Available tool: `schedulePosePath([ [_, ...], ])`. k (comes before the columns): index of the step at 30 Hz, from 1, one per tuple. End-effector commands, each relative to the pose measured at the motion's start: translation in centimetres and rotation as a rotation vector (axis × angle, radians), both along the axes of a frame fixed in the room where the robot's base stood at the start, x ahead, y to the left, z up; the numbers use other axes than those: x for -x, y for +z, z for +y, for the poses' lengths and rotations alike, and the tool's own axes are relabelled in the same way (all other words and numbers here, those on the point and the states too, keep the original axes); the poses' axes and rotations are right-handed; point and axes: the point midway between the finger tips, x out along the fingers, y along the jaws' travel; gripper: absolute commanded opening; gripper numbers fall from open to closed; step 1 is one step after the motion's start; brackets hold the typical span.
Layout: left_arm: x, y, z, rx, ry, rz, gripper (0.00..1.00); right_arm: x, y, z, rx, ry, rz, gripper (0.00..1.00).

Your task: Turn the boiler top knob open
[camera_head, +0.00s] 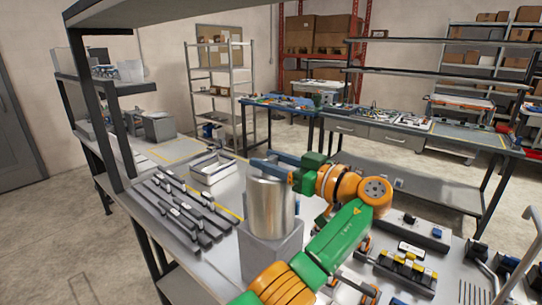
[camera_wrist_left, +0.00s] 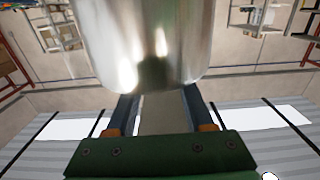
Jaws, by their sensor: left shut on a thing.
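The boiler is a shiny metal cylinder (camera_head: 270,208) standing upright on a grey box-shaped base (camera_head: 270,243). In the left wrist view the cylinder (camera_wrist_left: 150,45) fills the upper middle. The knob's turn angle cannot be made out. My right gripper is not in view.
A metal tray (camera_head: 212,168) and a row of dark rails (camera_head: 185,215) lie left of the boiler. Small parts and yellow-topped blocks (camera_head: 405,268) crowd the bench at the right. A dark shelf post (camera_head: 90,110) rises at the left.

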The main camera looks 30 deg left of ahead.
Motion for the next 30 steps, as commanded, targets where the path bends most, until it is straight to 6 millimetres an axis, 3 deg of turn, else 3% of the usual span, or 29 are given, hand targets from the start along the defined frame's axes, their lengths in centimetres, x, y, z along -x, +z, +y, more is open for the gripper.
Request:
schedulePosePath([
  [16,0.04,-0.19,0.06,0.004,0.022,0.002,0.0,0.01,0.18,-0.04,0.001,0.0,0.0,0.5],
  [17,0.03,-0.19,0.06,0.004,0.022,0.002,0.61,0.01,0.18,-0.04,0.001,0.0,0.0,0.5],
  [19,0.03,-0.17,0.06,0.004,0.021,0.002,0.79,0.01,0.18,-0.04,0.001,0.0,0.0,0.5],
  [30,-0.02,-0.19,0.33,0.002,0.02,0.001,0.82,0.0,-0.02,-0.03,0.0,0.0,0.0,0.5],
])
